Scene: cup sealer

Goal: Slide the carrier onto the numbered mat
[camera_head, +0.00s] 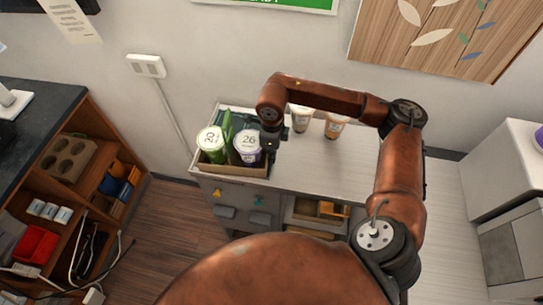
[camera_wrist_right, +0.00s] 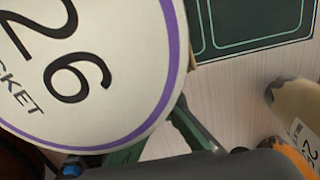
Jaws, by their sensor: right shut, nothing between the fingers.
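The carrier (camera_head: 233,171) is a low brown tray at the left front of the white counter. It holds a green-sided cup with a lid marked 20 (camera_head: 210,139) and a purple-rimmed cup with a lid marked 26 (camera_head: 248,143). The 26 lid (camera_wrist_right: 85,65) fills the left of the right wrist view. A dark green mat with pale outlines (camera_wrist_right: 258,22) lies on the counter there; no number on it is legible. My right gripper (camera_head: 269,150) is shut and empty, pointing down at the carrier's right side, beside the 26 cup. Whether it touches the carrier is unclear. My left gripper is out of view.
The counter's right part (camera_head: 345,172) is clear. A dark-topped shelf unit (camera_head: 62,165) is at left, and a white cabinet (camera_head: 510,170) at far right.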

